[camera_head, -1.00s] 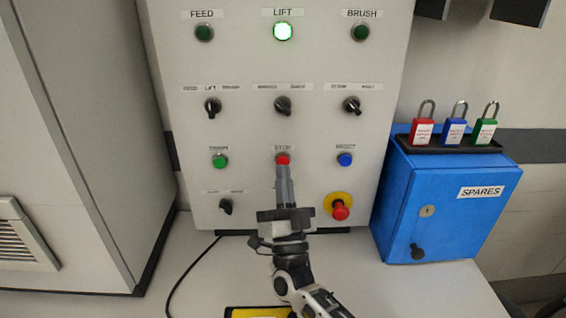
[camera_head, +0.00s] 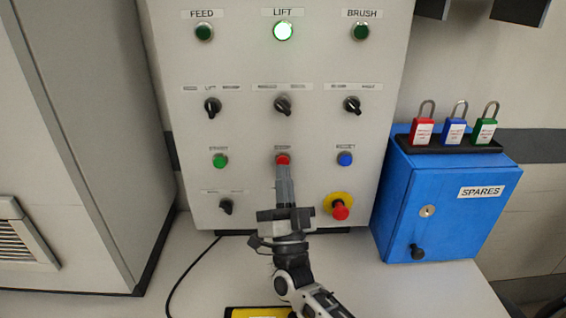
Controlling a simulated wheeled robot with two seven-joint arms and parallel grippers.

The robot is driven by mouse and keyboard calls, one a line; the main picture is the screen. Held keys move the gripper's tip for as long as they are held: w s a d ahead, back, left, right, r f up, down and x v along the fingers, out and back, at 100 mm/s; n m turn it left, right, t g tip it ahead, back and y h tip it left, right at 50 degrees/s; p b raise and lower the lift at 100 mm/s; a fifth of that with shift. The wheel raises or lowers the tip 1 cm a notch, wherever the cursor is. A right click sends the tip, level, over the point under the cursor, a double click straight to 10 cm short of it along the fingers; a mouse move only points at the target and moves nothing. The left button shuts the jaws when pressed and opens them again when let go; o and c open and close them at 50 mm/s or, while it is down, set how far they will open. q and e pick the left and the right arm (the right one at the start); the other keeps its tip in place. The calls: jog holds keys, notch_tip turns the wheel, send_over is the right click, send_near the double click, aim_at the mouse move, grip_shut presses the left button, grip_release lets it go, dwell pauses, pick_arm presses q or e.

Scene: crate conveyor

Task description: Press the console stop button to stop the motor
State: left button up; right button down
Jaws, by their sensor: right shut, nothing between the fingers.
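The console (camera_head: 250,55) is a pale upright panel with lamps, knobs and buttons. The red stop button (camera_head: 283,159) sits in its middle column, under a small label. My right gripper (camera_head: 284,170) is shut and empty, with its fingertips just below the stop button in the picture. I cannot tell whether they touch it. The LIFT lamp (camera_head: 283,31) glows bright green-white; the FEED lamp (camera_head: 204,32) and BRUSH lamp (camera_head: 361,32) are dark green. My left gripper is out of view.
A green button (camera_head: 220,161) and a blue button (camera_head: 345,159) flank the stop button. A red emergency mushroom (camera_head: 341,211) on yellow is lower right. A blue SPARES box (camera_head: 445,220) with padlocks stands right. A yellow item (camera_head: 245,312) lies on the table front.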

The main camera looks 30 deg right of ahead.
jog(key=shift+w+d, duration=0.1)
jog(key=shift+w, duration=0.05)
jog(key=shift+w+d, duration=0.1)
jog(key=shift+w, duration=0.15)
jog(key=shift+w+d+b, duration=0.2)
jog(key=shift+w+b, duration=0.2)
dwell(0.6)
jog(key=shift+s, duration=0.1)
jog(key=shift+s+a+p, duration=0.35)
jog(key=shift+s+a, duration=0.05)
jog(key=shift+s, duration=0.3)
jog(key=shift+s, duration=0.1)
jog(key=s, duration=0.1)
jog(key=s+a+p, duration=0.1)
jog(key=s, duration=0.1)
jog(key=s+a+p, duration=0.1)
jog(key=shift+s+a, duration=0.1)
jog(key=shift+s, duration=0.05)
dwell(0.3)
